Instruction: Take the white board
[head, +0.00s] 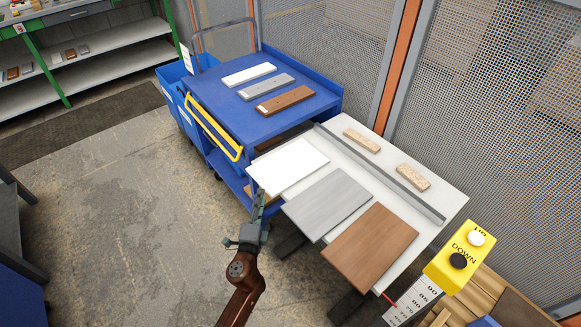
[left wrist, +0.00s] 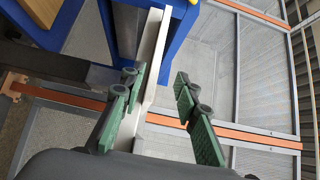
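The white board (head: 288,166) lies flat on the light table (head: 385,181), at the table's left end. My left gripper (head: 258,203) is at the board's near left corner, at the table's edge. In the left wrist view the two green-padded fingers of the left gripper (left wrist: 157,80) stand apart. The pale edge of a board (left wrist: 154,45), seemingly the white one, runs between them, closer to the left finger; contact cannot be told. My right gripper is out of view.
A grey board (head: 328,204) and a brown board (head: 371,246) lie beside the white one. A grey rail (head: 380,173) crosses the table behind them. A blue cart (head: 222,107) with a yellow handle adjoins on the left. A yellow button box (head: 461,257) stands at right.

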